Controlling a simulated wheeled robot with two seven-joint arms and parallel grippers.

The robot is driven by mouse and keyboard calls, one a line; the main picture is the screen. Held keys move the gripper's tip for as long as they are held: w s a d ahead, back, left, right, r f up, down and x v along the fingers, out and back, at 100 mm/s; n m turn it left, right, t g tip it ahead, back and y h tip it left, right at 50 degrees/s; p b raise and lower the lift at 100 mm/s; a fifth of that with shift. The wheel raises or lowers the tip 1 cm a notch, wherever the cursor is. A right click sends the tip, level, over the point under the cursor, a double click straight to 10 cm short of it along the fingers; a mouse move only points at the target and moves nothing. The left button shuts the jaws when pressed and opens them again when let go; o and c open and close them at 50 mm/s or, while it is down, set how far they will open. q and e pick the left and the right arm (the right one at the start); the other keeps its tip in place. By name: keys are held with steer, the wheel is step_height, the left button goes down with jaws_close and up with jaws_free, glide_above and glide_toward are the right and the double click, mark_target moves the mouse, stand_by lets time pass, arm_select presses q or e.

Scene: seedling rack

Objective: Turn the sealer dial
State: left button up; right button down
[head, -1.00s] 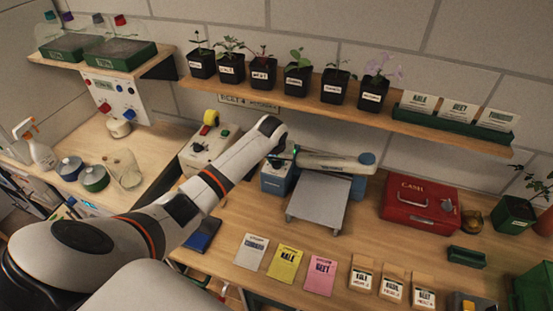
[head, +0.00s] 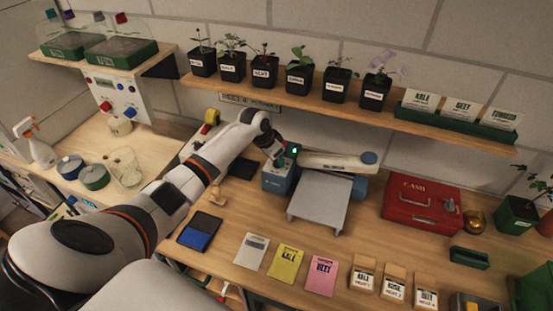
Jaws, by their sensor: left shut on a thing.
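The sealer (head: 276,183) is a blue box with a dark top, a small green light and a long white sealing arm that reaches right to a blue end. It stands at the back of the wooden bench. My left gripper (head: 279,158) comes down over the left part of the sealer's top and is shut on the dial there. The dial itself is hidden by the gripper. My right gripper is not in view.
A grey platform (head: 319,199) stands just right of the sealer, with a red cash box (head: 422,204) farther right. A shelf (head: 300,101) of potted seedlings runs above. A blue ink pad (head: 200,231) and seed packets lie in front.

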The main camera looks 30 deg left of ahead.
arm_select(q)
steer(key=m+b, duration=0.1)
steer(key=m+h+b, duration=0.1)
steer(key=m, duration=0.1)
steer(key=shift+w+a+f+m+g, duration=0.1)
steer(key=shift+w+a+m+g, duration=0.1)
steer(key=shift+m+g, duration=0.15)
steer(key=shift+a+m+g+h+b, duration=0.1)
steer(key=shift+m+g+h+b, duration=0.55)
steer(key=shift+m+b, duration=1.05)
steer(key=shift+m, duration=0.25)
steer(key=shift+r, duration=0.2)
steer(key=o, duration=1)
steer(key=shift+a+r, duration=0.2)
steer(key=shift+r, duration=0.1)
steer(key=b+v, duration=0.2)
steer(key=v, duration=0.4)
steer(key=shift+s+r, duration=0.2)
steer(key=shift+r, duration=0.15)
